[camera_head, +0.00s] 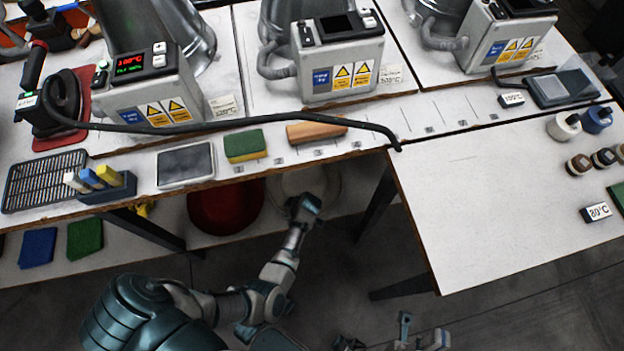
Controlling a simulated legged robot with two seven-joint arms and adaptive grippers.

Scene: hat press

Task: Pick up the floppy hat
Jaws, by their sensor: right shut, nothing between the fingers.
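Two rounded hat-like things lie on the low shelf under the bench: a dark red one (225,207) and a pale beige one (318,183). The bench edge hides their upper parts, and I cannot tell which is the floppy hat. My left arm reaches up from the lower left, and its end, with the left gripper (303,207), is in front of the pale one. I cannot make out its fingers or any contact. My right gripper (419,335) is at the bottom edge, shut and empty, well away from both hats and partly cut off.
The white bench (360,144) overhangs the shelf. A white table (490,205) stands to the right, with a dark leg (402,286) below. A black cable (230,127) crosses the bench front. Blue (37,249) and green pads (85,239) lie on the shelf at left.

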